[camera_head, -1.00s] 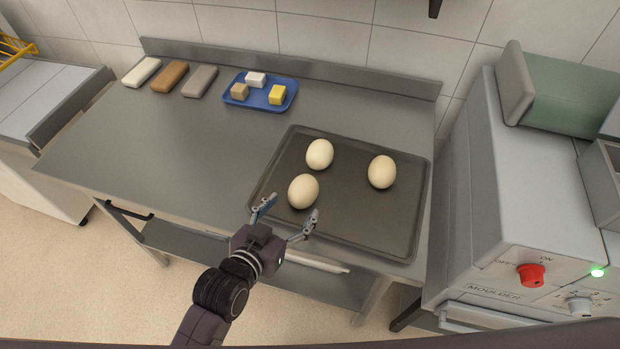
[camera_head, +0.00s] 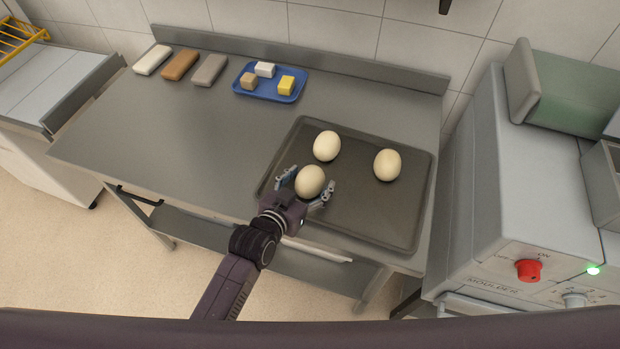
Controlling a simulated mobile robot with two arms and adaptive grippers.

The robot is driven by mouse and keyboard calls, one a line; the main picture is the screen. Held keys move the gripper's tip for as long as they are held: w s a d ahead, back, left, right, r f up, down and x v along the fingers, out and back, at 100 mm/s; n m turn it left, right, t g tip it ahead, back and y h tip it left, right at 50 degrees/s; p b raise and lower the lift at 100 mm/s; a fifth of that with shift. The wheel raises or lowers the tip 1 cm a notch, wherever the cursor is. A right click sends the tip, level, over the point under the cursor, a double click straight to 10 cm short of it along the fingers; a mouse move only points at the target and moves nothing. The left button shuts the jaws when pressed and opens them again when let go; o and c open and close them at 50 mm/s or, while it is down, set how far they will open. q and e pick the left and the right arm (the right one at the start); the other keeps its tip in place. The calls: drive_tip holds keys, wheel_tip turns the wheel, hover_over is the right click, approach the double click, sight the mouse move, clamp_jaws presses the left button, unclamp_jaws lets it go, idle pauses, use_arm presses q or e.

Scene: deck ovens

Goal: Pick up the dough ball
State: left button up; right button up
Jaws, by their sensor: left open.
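Three pale, egg-shaped dough balls rest on a dark baking tray (camera_head: 375,220) at the right of the steel table. The nearest dough ball (camera_head: 310,181) lies between the open fingers of my left gripper (camera_head: 306,190). One finger is on its left and the other on its right; I cannot tell whether they touch it. Another dough ball (camera_head: 327,146) lies just behind it, and a third dough ball (camera_head: 387,165) lies to the right. My right gripper is not in view.
On the steel table (camera_head: 170,135), a blue tray (camera_head: 256,94) holds small blocks. White, brown and grey bars (camera_head: 210,70) lie at the back left. A grey machine (camera_head: 480,200) marked MOULDER stands close at the right. The table's left middle is clear.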

sight(310, 174)
use_arm(q)
drive_tip(key=c, duration=1.3)
drive_tip(key=shift+c, duration=0.2)
drive_tip(key=shift+r, duration=0.1)
wheel_tip(310, 174, up, 20)
drive_tip(key=b, duration=0.1)
drive_tip(key=shift+d, duration=0.1)
